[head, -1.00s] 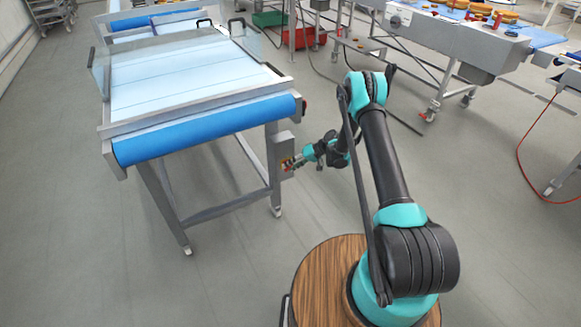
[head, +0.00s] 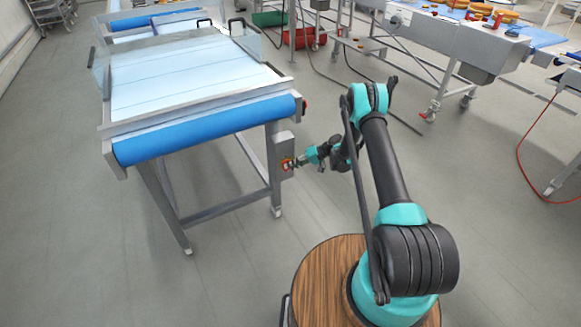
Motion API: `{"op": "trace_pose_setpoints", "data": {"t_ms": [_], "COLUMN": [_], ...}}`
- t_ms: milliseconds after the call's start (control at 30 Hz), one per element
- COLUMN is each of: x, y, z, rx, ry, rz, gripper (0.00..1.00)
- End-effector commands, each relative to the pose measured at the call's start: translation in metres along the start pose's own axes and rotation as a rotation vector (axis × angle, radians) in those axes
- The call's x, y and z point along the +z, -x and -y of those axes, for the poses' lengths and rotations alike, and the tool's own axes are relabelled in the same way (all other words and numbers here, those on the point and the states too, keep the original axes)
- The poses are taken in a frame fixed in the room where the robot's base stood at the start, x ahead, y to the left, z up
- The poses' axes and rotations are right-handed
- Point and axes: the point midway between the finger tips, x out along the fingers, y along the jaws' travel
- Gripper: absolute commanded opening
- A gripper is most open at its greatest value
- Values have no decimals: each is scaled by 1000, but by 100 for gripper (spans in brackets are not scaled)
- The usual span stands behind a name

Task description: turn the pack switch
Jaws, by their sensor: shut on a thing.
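The pack switch (head: 287,165) is a small red and yellow patch on the grey box (head: 284,146) fixed to the right leg of the blue-roller conveyor. My gripper (head: 295,162) is at the front of this switch, reaching in from the right, with its fingers shut on it. The fingers cover part of the switch, and its exact turn angle is too small to make out.
The conveyor (head: 200,118) with its blue roller stands just left of my gripper. A red button (head: 305,105) sits on its corner above. Another conveyor (head: 470,42) stands at the back right.

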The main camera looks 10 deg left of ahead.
Motion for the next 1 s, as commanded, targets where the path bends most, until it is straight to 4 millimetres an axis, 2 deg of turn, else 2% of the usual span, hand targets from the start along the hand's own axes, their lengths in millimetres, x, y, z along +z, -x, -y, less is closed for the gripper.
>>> {"op": "trace_pose_setpoints", "data": {"t_ms": [400,433,600,867,1000], "x": [0,0,0,0,0], "y": [0,0,0,1,10], "z": [0,0,0,0,-1], "rx": [-42,-42,-41,-41,-41], "ry": [-17,-17,-17,-17,-18], "rz": [-1,-1,-1,-1,-2], "gripper": [0,13,32,32,32]}}
